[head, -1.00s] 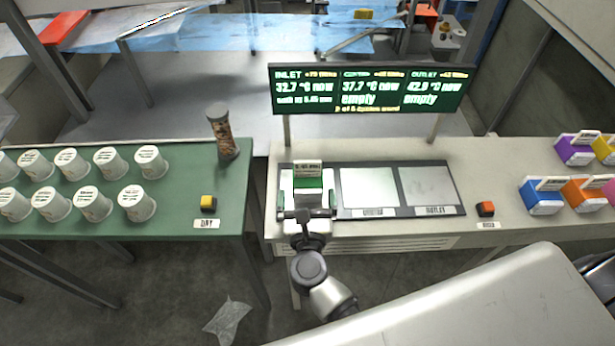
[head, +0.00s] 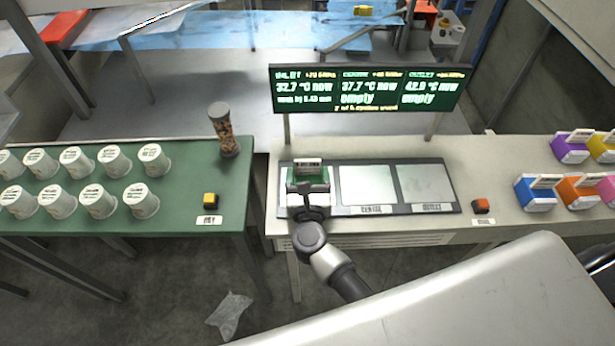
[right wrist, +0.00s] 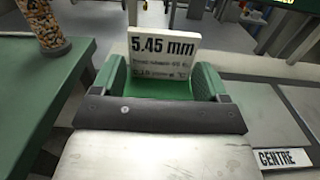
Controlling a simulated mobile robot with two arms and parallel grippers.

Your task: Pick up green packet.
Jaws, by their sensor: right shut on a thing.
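The green packet (head: 308,180) is at the left plate of the station on the light counter, with a white tag standing on it that reads 5.45 mm in the right wrist view. The packet (right wrist: 160,86) also shows there between the green-padded fingers. My right gripper (head: 308,186) is shut on the packet from the front. The packet's underside is hidden, so I cannot tell whether it touches the plate. My left gripper is not in view.
The centre plate (head: 367,187) and outlet plate (head: 425,184) are bare. A display board (head: 370,90) stands behind them. Orange (head: 577,190) and blue (head: 536,193) packets stand at right. A green table (head: 180,215) holds several white cups and a tall jar (head: 222,130).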

